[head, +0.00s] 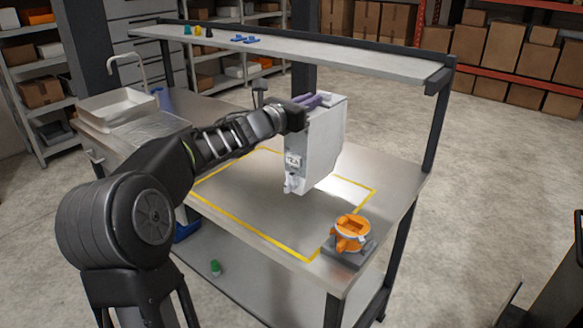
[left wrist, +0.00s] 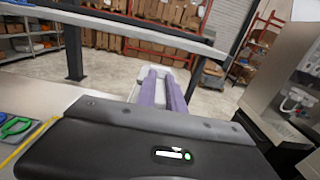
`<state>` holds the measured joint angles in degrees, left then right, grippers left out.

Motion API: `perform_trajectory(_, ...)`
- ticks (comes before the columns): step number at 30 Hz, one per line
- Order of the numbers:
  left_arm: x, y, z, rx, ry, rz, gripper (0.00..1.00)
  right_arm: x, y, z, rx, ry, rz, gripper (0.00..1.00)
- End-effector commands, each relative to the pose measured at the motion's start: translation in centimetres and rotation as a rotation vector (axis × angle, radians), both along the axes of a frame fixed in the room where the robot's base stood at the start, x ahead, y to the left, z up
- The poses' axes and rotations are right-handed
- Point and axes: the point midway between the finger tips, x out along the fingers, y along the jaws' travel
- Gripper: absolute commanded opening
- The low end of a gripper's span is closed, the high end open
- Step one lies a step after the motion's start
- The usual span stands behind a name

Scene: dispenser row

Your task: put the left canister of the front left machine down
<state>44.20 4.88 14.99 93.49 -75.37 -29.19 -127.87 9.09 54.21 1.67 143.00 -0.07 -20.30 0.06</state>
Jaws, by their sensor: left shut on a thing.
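The canister (head: 318,145) is a tall white-grey box with a small label and a spout at its lower end. My left gripper (head: 312,101), with purple fingers, is shut on its top part and holds it upright over the bench. Whether its bottom touches the bench I cannot tell. In the left wrist view the purple fingers (left wrist: 160,88) are close together on the pale canister top, and most of the canister is hidden. A yellow outline (head: 283,245) marks the metal bench (head: 290,215) beneath it. My right gripper is not in view.
An orange fixture (head: 350,232) on a grey base stands at the bench's right front corner. A shelf (head: 300,52) with small coloured items runs above the back of the bench. A sink (head: 125,108) is at left. The marked area's front part is clear.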

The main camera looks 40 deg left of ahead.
Motion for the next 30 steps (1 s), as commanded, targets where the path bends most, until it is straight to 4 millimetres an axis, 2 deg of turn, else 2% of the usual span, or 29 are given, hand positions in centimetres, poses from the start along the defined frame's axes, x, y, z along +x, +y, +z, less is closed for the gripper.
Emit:
perform_trajectory(6, 0.0, 0.0, -3.9, -0.003, 0.001, 0.001, 0.00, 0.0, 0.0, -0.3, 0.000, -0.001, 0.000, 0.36)
perform_trajectory(9, 0.0, 0.0, -4.9, -0.001, -0.001, 0.000, 0.00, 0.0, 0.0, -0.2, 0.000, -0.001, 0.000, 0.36)
perform_trajectory(20, 0.0, 0.0, -5.3, 0.000, -0.002, 0.000, 0.00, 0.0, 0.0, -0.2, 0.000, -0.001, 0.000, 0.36)
perform_trajectory(27, 0.0, 0.0, -8.2, -0.002, -0.001, 0.000, 0.00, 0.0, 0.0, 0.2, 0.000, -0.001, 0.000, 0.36)
perform_trajectory(30, 0.0, 0.0, -8.8, -0.001, -0.003, 0.001, 0.00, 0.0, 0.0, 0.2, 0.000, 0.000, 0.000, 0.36)
